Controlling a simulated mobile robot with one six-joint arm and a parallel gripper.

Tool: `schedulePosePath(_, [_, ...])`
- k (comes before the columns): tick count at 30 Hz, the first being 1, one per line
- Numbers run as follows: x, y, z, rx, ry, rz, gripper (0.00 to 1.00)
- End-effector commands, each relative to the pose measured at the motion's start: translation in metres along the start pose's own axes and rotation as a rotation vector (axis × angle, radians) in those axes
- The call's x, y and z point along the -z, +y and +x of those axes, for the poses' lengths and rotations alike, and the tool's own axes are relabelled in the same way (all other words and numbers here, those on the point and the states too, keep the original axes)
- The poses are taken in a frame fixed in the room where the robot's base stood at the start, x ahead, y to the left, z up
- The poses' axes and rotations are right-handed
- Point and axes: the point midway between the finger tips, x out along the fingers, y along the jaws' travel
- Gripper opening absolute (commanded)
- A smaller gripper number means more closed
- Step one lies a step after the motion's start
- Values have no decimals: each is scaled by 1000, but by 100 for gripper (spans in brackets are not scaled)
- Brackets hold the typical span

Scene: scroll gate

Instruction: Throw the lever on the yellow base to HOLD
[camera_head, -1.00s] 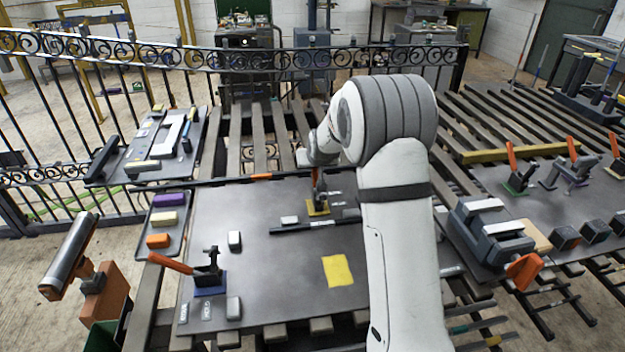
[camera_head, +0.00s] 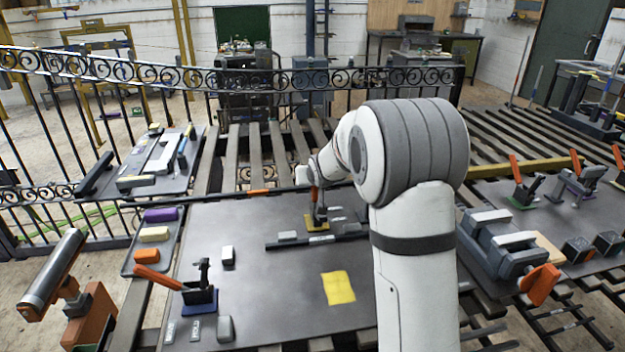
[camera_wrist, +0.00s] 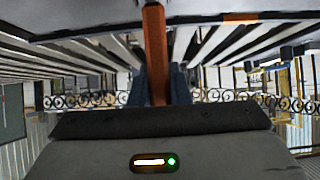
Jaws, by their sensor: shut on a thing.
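The lever on the yellow base (camera_head: 316,226) stands toward the back of the large dark panel, left of my arm. Its orange handle (camera_head: 314,193) points up, close to upright. My gripper (camera_head: 312,187) is at the handle, partly hidden behind my arm in the head view. In the wrist view the orange handle (camera_wrist: 154,50) runs between the two fingers of my gripper (camera_wrist: 157,88), which are shut on it. Small light label plates (camera_head: 337,209) lie beside the base; their words are too small to read.
A second orange-handled lever on a blue base (camera_head: 200,298) stands at the panel's front left. A dark bar (camera_head: 330,237) lies in front of the yellow base. A yellow sheet (camera_head: 338,288) lies nearer. A grey vise (camera_head: 497,243) is right of my arm. An iron railing (camera_head: 250,80) runs behind.

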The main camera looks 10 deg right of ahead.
Motion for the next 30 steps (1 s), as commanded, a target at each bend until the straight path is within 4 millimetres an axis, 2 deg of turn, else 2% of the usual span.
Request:
schedulePosePath(1, [0,0,0,0,0,0,0])
schedulePosePath(2, [0,0,0,0,0,0,19])
schedulePosePath(9, [0,0,0,0,0,0,38])
schedulePosePath(16, [0,0,-1,0,0,0,38])
schedulePosePath(19, [1,0,-8,0,1,0,38])
schedulePosePath(30, [2,0,-67,0,1,0,38])
